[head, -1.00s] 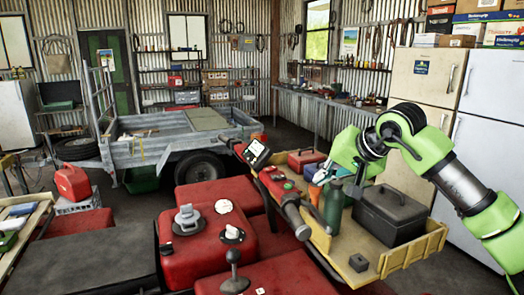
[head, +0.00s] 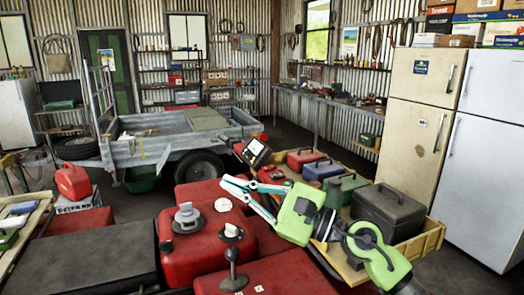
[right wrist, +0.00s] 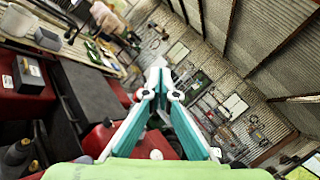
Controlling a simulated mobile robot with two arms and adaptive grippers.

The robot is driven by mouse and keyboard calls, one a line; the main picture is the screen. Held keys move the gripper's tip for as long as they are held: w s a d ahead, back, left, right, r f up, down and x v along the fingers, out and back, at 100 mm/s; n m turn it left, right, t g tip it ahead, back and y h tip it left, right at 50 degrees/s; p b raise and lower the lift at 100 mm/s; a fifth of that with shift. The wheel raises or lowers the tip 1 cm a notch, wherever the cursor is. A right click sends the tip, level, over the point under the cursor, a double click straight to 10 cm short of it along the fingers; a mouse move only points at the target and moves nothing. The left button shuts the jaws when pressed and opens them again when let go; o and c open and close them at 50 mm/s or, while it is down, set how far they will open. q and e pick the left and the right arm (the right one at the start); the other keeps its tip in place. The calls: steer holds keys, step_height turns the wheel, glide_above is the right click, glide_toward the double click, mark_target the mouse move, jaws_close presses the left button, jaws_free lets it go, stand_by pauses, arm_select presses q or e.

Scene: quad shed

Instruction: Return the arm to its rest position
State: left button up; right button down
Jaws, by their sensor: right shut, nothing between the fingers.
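My right arm, lime green and dark grey, comes in from the lower right in the head view. Its right gripper (head: 225,182) has teal and white fingers and points left, above the red machine body and beside the wooden tray. In the right wrist view the gripper (right wrist: 158,72) is shut, its fingertips together and nothing held. The wrist view is tilted, with the shed wall and floor things behind the fingers. My left gripper is not in view.
A yellow wooden tray (head: 431,236) on the right holds a dark toolbox (head: 388,208) and several smaller cases. The red machine (head: 190,249) fills the lower middle. A trailer (head: 180,139) stands behind. Fridges (head: 489,150) stand at right.

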steer(key=w+d+f+m+t+h, duration=0.15)
steer(key=d+m+t+h, duration=0.85)
steer(key=m, duration=1.4)
steer(key=s+d+f+m+g+h, duration=0.1)
steer(key=s+d+f+m+h, duration=0.1)
steer(key=d+f+m+h, duration=0.6)
steer(key=s+d+f+m+h, duration=0.2)
steer(key=d+f+m, duration=0.5)
steer(key=f+m, duration=0.55)
steer(key=s+d+f+m+g, duration=0.3)
steer(key=s+f+m+g, duration=0.35)
steer(key=s+f, duration=0.65)
steer(key=s+a+f+m+g+y, duration=0.1)
steer(key=s+f+m+g, duration=0.3)
steer(key=s, duration=0.4)
steer(key=s+a+f+m+g, duration=0.1)
steer(key=s+f+g, duration=0.2)
steer(key=s+f, duration=0.45)
step_height(320, 180, down, 24)
steer(key=s+g, duration=0.1)
steer(key=s, duration=0.1)
steer(key=s+d+f+g, duration=0.1)
steer(key=s+d+f, duration=0.2)
steer(key=s+f, duration=1.4)
steer(key=shift+s+f+n, duration=0.2)
steer(key=shift+s+n, duration=0.1)
